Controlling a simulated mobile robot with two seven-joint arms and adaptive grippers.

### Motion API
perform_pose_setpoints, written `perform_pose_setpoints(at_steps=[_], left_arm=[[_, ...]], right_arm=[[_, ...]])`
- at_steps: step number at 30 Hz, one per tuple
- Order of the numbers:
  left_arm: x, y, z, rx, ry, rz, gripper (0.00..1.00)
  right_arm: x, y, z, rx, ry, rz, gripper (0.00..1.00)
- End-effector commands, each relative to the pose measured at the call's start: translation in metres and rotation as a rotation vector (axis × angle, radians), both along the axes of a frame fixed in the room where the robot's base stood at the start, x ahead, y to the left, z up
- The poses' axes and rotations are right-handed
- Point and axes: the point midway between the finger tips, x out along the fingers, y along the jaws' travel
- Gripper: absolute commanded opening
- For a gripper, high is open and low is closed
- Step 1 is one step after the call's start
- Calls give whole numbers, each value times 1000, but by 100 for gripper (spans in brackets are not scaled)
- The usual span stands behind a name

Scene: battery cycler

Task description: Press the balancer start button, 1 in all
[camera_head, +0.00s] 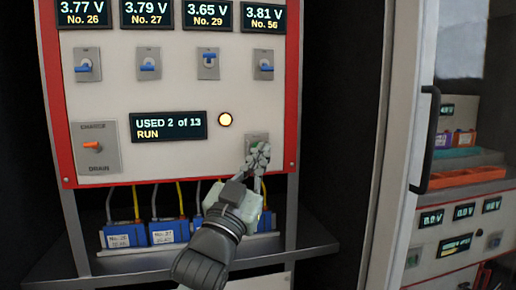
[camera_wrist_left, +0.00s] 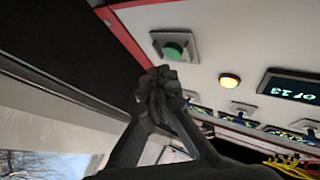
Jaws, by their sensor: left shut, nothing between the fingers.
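The balancer start button is a green button (camera_wrist_left: 173,50) on a grey plate, seen in the left wrist view on the white panel. In the head view its plate (camera_head: 255,137) shows at the panel's lower right, and the button is mostly hidden behind my fingers. My left gripper (camera_head: 258,159) is shut and empty, its fingertips in front of the plate's lower part. In the left wrist view the fingertips (camera_wrist_left: 160,88) appear just below the button, with the green face uncovered. I cannot tell whether they touch the plate.
A yellow lamp (camera_head: 225,119) glows beside a display (camera_head: 168,126) reading "USED 2 of 13 RUN". An orange charge/drain knob (camera_head: 93,146) and several blue switches share the panel. Blue batteries (camera_head: 168,232) with cables stand on the shelf below. A glass-doored cabinet (camera_head: 408,200) stands right.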

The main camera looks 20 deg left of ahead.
Motion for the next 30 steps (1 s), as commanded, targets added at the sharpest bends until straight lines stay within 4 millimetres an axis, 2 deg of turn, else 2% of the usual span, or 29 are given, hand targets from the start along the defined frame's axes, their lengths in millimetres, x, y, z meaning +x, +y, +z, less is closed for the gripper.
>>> perform_pose_setpoints(at_steps=[15, 30], left_arm=[[-38, -26, 0, -1, 0, 0, 0], [-39, -26, 0, 0, 0, 0, 0]], right_arm=[[0, 0, 3, 0, 0, 0, 40], [0, 0, 3, 0, 0, 0, 40]])
